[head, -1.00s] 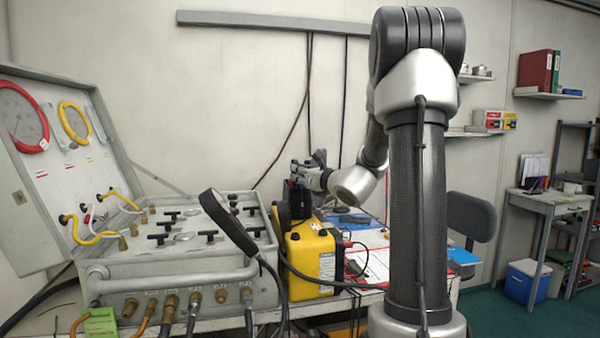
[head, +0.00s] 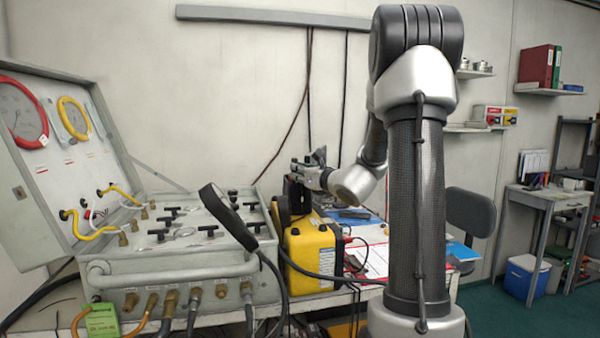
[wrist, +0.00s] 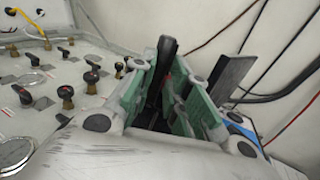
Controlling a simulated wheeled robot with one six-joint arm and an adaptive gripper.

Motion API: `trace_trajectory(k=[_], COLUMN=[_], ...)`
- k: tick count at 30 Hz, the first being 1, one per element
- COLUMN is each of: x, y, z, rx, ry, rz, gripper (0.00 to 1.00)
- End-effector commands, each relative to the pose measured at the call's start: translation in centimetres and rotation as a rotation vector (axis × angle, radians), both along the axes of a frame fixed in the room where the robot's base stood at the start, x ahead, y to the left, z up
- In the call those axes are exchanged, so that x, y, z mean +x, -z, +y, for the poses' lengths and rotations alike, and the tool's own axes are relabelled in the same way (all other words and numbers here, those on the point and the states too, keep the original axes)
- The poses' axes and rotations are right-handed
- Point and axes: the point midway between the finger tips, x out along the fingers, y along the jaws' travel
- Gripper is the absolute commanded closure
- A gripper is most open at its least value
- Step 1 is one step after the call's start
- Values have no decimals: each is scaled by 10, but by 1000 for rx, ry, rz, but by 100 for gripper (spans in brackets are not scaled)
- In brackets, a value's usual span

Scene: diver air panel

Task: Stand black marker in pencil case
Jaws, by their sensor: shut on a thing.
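My gripper (head: 303,172) is above the back of the bench, behind the yellow case. In the wrist view, my gripper (wrist: 170,62) has its green-padded fingers around a slim black thing, which looks like the black marker (wrist: 166,47). It stands roughly upright between the pads, with a small red spot near it; its lower end is hidden. In the head view I cannot make out the marker. A dark boxy thing (head: 296,197) sits just below my gripper; I cannot tell whether it is the pencil case.
The grey air panel (head: 180,265) with knobs and hoses fills the left. The wall is close behind.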

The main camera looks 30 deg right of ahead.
Motion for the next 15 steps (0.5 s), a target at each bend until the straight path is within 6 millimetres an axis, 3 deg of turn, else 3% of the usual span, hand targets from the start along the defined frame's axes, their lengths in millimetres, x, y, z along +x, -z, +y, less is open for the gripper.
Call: trace_trajectory(k=[6, 7, 10, 15], x=[0, 0, 0, 0], y=[0, 0, 0, 0], z=[0, 0, 0, 0], rx=[-1, -1, -1, -1], ry=[0, 0, 0, 0], rz=[0, -1, -1, -1], gripper=[100, 80, 61, 58])
